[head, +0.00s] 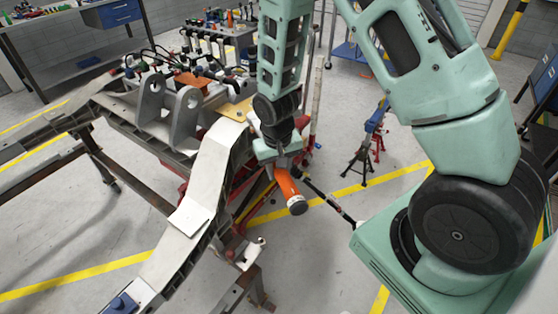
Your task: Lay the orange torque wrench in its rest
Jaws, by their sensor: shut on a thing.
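The orange torque wrench (286,184) hangs below my gripper (282,161) in the head view, beside the right side of the pale chassis rail. My gripper points down and is shut on it. Its orange part slants down to the right and ends in a dark and pale cap. The gripper and wrist hide its upper part. The wrench is held in the air, apart from the rail as far as I can tell. I cannot make out its rest for certain in this view.
The chassis frame (212,160) runs diagonally, with a grey bracket (168,112) standing on it. A small pale fitting (250,254) sits at its lower right side. Red and black stands (358,160) are behind. A thin dark rod (328,200) slants near the wrench.

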